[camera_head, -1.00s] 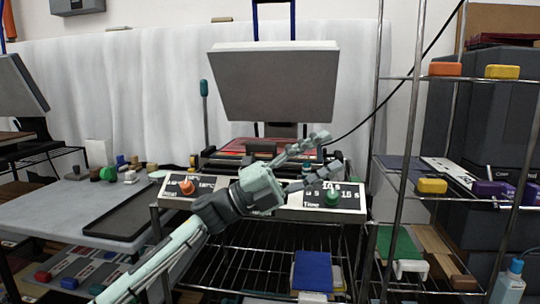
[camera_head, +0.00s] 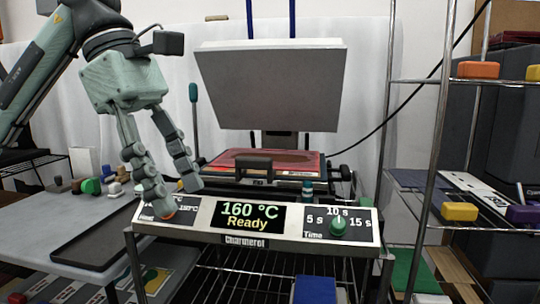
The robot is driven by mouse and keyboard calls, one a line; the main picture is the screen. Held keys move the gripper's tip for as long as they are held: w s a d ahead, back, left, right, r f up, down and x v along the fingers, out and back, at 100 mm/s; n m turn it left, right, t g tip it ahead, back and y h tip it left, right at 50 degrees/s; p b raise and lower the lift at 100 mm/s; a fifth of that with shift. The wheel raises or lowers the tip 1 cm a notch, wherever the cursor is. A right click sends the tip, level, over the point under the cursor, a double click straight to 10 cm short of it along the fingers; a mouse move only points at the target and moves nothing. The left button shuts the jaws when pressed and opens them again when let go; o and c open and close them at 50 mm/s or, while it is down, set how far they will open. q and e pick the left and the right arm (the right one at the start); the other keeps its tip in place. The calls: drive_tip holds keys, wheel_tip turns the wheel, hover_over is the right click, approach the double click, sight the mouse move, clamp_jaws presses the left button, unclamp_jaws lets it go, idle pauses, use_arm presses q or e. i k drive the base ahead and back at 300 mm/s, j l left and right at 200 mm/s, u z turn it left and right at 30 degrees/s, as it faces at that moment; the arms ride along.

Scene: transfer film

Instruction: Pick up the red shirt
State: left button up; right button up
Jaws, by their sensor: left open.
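The red shirt (camera_head: 297,156) lies flat on the lower plate of the heat press, under the raised grey upper plate (camera_head: 270,90). Its middle front is partly hidden by the dark press handle. My left gripper (camera_head: 174,198) comes down from the upper left and is open, fingers pointing down. It is left of the shirt and apart from it. One fingertip is at the orange knob (camera_head: 167,213) on the press's control panel; I cannot tell whether it touches. My right gripper is not in view.
The panel display (camera_head: 247,216) reads "160 °C Ready", and a green time knob (camera_head: 338,228) sits right of it. A grey table (camera_head: 35,235) with a dark tray (camera_head: 105,240) stands left. A wire shelf rack (camera_head: 440,140) with coloured blocks stands right.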

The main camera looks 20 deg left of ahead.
sight(271, 163)
drive_tip(key=i+j, duration=0.2)
drive_tip(key=i, duration=0.3)
drive_tip(key=i+j, duration=0.15)
drive_tip(key=i, duration=0.4)
